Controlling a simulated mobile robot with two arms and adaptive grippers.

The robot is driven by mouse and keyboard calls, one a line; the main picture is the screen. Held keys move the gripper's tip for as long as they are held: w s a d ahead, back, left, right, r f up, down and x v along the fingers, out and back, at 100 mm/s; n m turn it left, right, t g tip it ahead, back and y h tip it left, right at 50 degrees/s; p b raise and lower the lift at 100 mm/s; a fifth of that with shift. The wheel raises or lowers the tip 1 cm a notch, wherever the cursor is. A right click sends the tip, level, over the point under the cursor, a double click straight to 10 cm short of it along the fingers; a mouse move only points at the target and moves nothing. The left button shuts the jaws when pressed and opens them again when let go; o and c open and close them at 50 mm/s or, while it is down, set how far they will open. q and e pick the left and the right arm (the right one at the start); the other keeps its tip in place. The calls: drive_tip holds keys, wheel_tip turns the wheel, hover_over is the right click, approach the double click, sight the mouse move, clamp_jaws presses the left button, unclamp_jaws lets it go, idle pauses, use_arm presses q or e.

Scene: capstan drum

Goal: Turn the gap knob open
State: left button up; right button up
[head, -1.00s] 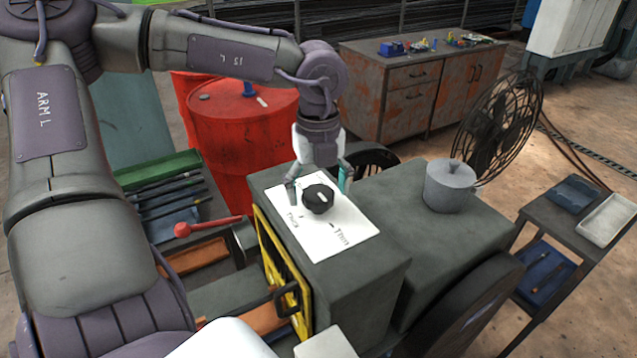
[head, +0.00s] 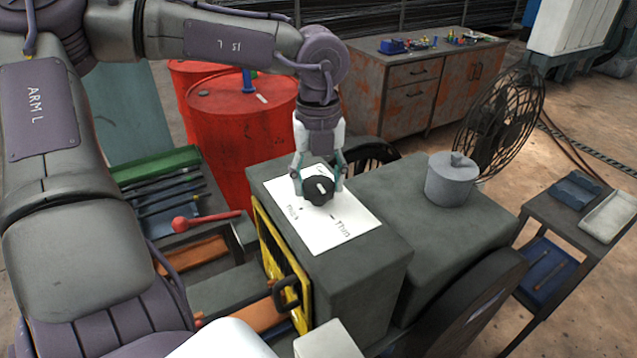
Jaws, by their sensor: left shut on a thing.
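The gap knob (head: 318,191) is a black round knob with a white pointer mark, on a white label plate (head: 322,231) atop the grey machine housing (head: 360,262). The plate carries the words "Thick" and "Thin". My left gripper (head: 318,188) comes down from above with one finger on each side of the knob and is shut on it. The white mark faces up, its line slanting across the knob's top. My right gripper is not in view.
A grey pot-like part (head: 452,180) stands on the housing to the right, before a black fan (head: 500,115). A red lever knob (head: 181,224) and yellow frame (head: 298,308) lie left. Red drums (head: 240,125) and a rusty cabinet (head: 430,85) stand behind.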

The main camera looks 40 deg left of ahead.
use_arm(q)
drive_tip(key=m+b, duration=0.2)
drive_tip(key=shift+f+m+b, duration=0.25)
drive_tip(key=shift+m+b, duration=0.05)
drive_tip(key=m+b, duration=0.2)
drive_tip(key=m, duration=0.1)
drive_tip(key=shift+r+m, duration=0.1)
drive_tip(key=shift+m, duration=0.2)
drive_tip(key=m+b, duration=0.1)
drive_tip(key=m, duration=0.2)
drive_tip(key=shift+m, duration=0.3)
drive_tip(key=m, duration=0.3)
drive_tip(key=shift+r+m+b, duration=0.1)
drive_tip(key=shift+m+b, duration=0.2)
drive_tip(key=shift+b, duration=0.1)
drive_tip(key=m, duration=0.4)
drive_tip(key=shift+a+m, duration=0.1)
drive_tip(key=shift+m, duration=0.2)
drive_tip(key=m, duration=0.5)
drive_tip(key=m+p, duration=0.1)
drive_tip(key=m, duration=0.4)
drive_tip(key=shift+m, duration=0.4)
drive_tip(key=m, duration=0.5)
drive_tip(key=shift+p, duration=0.35)
drive_tip(key=shift+m, duration=0.3)
